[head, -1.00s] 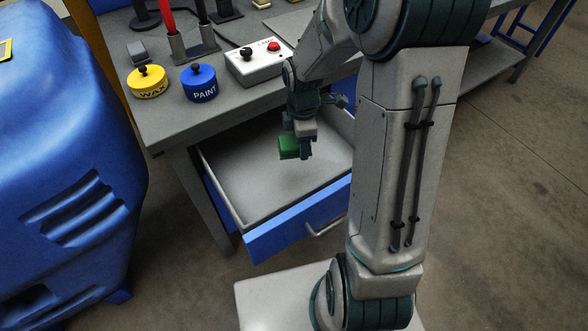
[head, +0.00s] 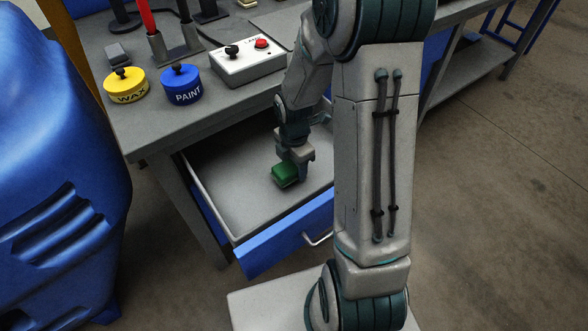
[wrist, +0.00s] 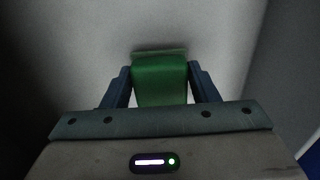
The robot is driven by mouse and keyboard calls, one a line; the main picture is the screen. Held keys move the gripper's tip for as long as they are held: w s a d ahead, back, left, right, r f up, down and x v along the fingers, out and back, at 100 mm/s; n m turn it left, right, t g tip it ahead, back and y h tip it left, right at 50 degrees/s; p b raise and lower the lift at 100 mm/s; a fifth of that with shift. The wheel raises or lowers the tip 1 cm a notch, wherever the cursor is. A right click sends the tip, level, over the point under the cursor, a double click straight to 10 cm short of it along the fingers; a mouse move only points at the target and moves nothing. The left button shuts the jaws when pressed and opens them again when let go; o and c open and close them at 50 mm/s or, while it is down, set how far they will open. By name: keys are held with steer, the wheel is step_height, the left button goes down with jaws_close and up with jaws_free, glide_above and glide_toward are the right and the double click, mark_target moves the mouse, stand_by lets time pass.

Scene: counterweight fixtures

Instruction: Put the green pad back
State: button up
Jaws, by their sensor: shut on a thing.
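The green pad (head: 285,174) is a small green block with a paler lower layer. My gripper (head: 296,172) is shut on it inside the open drawer (head: 237,213). In the wrist view the pad (wrist: 160,80) sits between the two blue fingers of my gripper (wrist: 161,88), with the grey drawer floor beyond it. The pad is at or just above the drawer floor; I cannot tell whether it touches. The drawer is pulled out from under the grey workbench and has a blue front with a bar handle. The drawer's right side is hidden behind my arm.
On the workbench (head: 150,128) stand a yellow WAX tin (head: 126,88), a blue PAINT tin (head: 182,86) and a white control box (head: 246,67) with a red button. A large blue plastic object (head: 60,170) stands at the left. The drawer floor around the pad looks clear.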

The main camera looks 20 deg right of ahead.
step_height(320, 180, down, 2)
steer(key=shift+f, duration=0.1)
steer(key=o, duration=1)
steer(key=shift+o, duration=0.2)
